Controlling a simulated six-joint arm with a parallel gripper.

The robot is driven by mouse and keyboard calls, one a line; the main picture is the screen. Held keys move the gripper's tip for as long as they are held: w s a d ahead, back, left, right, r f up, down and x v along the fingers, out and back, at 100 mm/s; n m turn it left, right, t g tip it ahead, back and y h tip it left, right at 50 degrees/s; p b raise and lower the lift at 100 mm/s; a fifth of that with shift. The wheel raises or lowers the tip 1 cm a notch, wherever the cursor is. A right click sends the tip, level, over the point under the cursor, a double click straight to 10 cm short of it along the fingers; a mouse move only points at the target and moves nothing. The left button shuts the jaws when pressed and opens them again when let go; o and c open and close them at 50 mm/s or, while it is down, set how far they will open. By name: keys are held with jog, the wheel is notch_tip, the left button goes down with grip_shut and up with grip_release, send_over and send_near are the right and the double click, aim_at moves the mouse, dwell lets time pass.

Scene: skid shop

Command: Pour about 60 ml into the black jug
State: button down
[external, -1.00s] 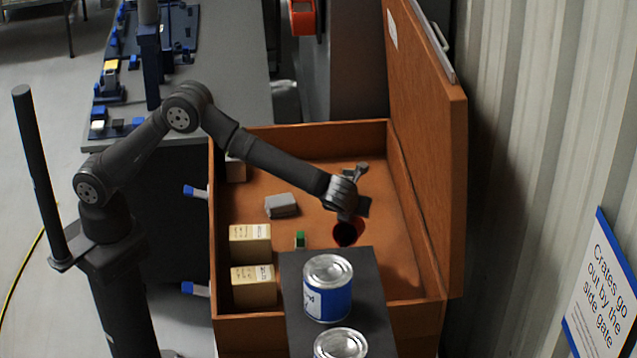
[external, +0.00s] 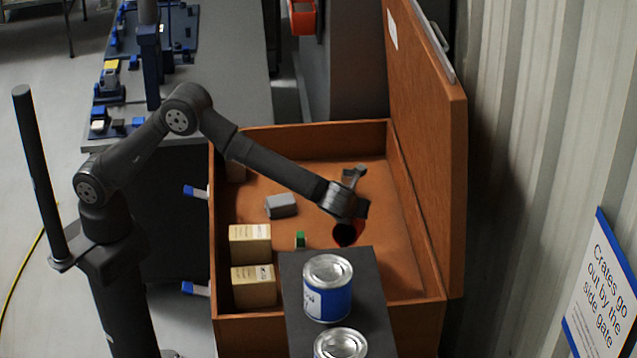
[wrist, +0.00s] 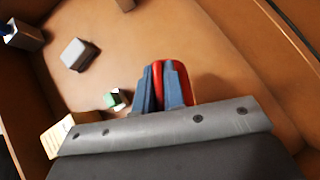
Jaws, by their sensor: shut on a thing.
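My gripper (wrist: 165,88) is shut on a red vessel (wrist: 184,82), seen between its blue fingertips in the wrist view. In the external view my gripper (external: 358,208) is over the inside of the open wooden crate, and the red vessel (external: 361,229) shows below it. The vessel appears tilted, with its dark opening towards the external camera. Its contents cannot be made out, and no stream is visible. I cannot pick out a black jug in either view.
The wooden crate (external: 255,134) has a raised lid (external: 430,150) at right. Inside are a grey block (external: 281,205), a small green item (external: 300,240) and cardboard boxes (external: 250,242). A dark board (external: 296,290) at the front carries blue-labelled cans (external: 328,290).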

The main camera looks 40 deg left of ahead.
jog(key=shift+s+d+r+t+p, duration=0.1)
jog(key=shift+s+r+t+p, duration=0.2)
jog(key=shift+t, duration=0.1)
jog(key=shift+s+d+r+t+y, duration=0.2)
jog(key=shift+s+t+y, duration=0.1)
jog(key=shift+s, duration=0.2)
dwell(0.4)
jog(key=shift+w+a+f, duration=0.1)
jog(key=shift+w+a, duration=0.05)
jog(key=shift+w, duration=0.2)
jog(key=w+f+g, duration=0.1)
jog(key=w+g+h, duration=0.1)
jog(key=shift+a+f+g, duration=0.4)
jog(key=shift+w+f+g, duration=0.1)
jog(key=shift+f+g, duration=0.25)
jog(key=shift+g, duration=0.05)
jog(key=shift+w+a+f+g+h, duration=0.15)
jog(key=shift+w+f+g+h, duration=0.25)
jog(key=shift+f+g, duration=0.35)
jog(key=shift+w+a+f+g+h, duration=0.1)
jog(key=shift+w+f+g+h, duration=0.3)
jog(key=shift+f+g, duration=0.35)
